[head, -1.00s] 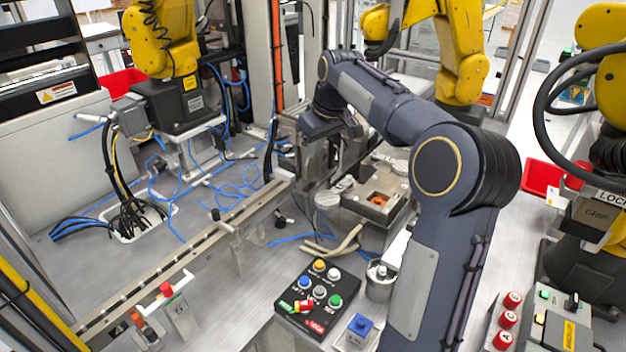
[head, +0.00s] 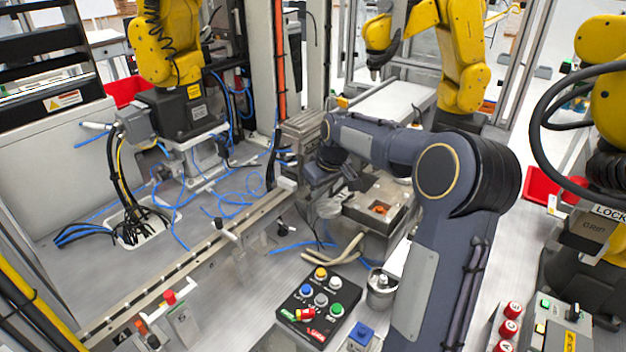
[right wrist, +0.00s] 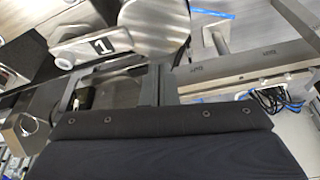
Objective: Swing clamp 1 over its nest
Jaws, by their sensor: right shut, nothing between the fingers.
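Clamp 1 shows in the right wrist view as a light metal arm with a black "1" label (right wrist: 101,45) beside a round brushed-metal disc (right wrist: 156,25). In the head view a round metal disc (head: 330,207) shows just below my right wrist. My right gripper (right wrist: 158,88) is shut and empty, its thin dark fingers close below the disc; contact cannot be told. In the head view my right wrist largely hides the gripper. A metal fixture block (head: 362,216) with a square recess holding an orange part stands to its right. I cannot tell which nest belongs to clamp 1. My left gripper is not in view.
A button box (head: 318,303) and a metal cylinder (head: 381,290) stand in front of the fixture. A long metal rail (head: 190,262) runs at the left, with blue hoses behind it. Yellow robot arms (head: 462,60) stand at the back and right.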

